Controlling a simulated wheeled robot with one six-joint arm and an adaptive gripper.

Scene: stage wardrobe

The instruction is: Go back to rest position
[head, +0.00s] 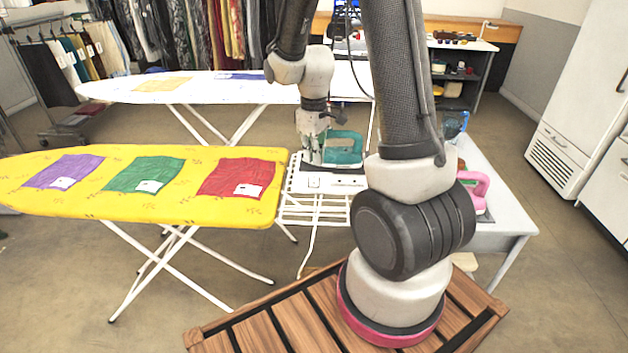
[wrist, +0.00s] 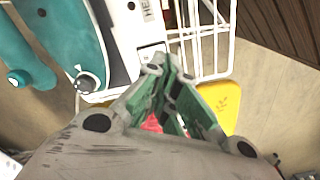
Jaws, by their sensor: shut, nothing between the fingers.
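The teal iron also shows at the upper left of the wrist view (wrist: 68,28), apart from the fingertips. It sits on the white wire rack (head: 318,208) at the board's end. I cannot tell from the head view whether the gripper touches the iron. My arm rises in front of the camera and hides part of the table behind.
The yellow ironing board (head: 130,208) carries purple (head: 65,170), green (head: 145,173) and red (head: 238,178) cloths. A white ironing board (head: 200,88) stands behind. A pink iron (head: 475,188) sits on a white table (head: 505,215) at right. Floor is clear toward the white cabinet (head: 578,110).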

